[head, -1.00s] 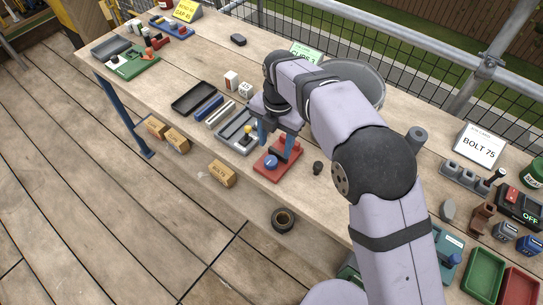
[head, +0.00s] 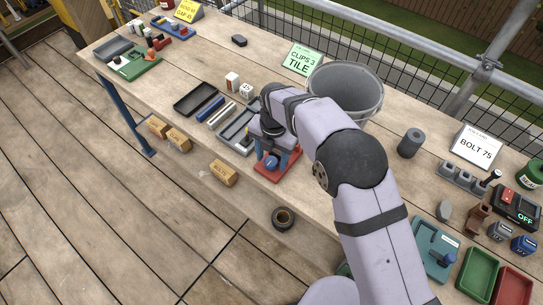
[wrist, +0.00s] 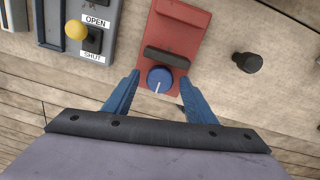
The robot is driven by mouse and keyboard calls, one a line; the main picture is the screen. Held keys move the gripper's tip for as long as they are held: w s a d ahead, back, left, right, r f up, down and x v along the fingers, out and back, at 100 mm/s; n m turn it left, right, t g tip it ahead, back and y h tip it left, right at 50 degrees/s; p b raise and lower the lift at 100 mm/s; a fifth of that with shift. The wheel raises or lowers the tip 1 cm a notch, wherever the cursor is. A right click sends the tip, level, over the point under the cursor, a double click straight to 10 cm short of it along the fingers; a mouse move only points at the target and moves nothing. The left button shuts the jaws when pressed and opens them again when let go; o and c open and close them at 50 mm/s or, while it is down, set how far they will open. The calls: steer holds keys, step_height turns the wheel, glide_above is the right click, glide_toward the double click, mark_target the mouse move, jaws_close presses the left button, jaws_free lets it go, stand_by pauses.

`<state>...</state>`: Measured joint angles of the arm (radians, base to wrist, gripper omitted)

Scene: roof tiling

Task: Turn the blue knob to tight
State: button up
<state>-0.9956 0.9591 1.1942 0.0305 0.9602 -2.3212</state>
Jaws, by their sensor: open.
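The blue knob (wrist: 160,79) is round with a white pointer line and sits on a red base (wrist: 176,20). In the wrist view the pointer aims down and slightly left. A dark bar (wrist: 167,57) lies just above the knob. My gripper (wrist: 160,92) is open, with one blue finger on each side of the knob, apart from it. In the head view my gripper (head: 276,165) is over the red base (head: 268,174), and the knob (head: 271,163) shows between the fingers. No tight mark is readable.
A grey device (wrist: 88,25) with a yellow knob and OPEN and SHUT labels stands left of the red base. A black knob-like piece (wrist: 249,62) lies to the right. A grey bucket (head: 345,95) stands behind my arm. A black roll (head: 283,219) lies near the front edge.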

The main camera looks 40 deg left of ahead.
steer(key=shift+f, duration=0.15)
steer(key=c, duration=1)
steer(key=shift+c, duration=0.2)
steer(key=shift+m, duration=0.4)
steer(key=m, duration=0.2)
steer(key=shift+m+b, duration=0.35)
steer(key=shift+m, duration=1.95)
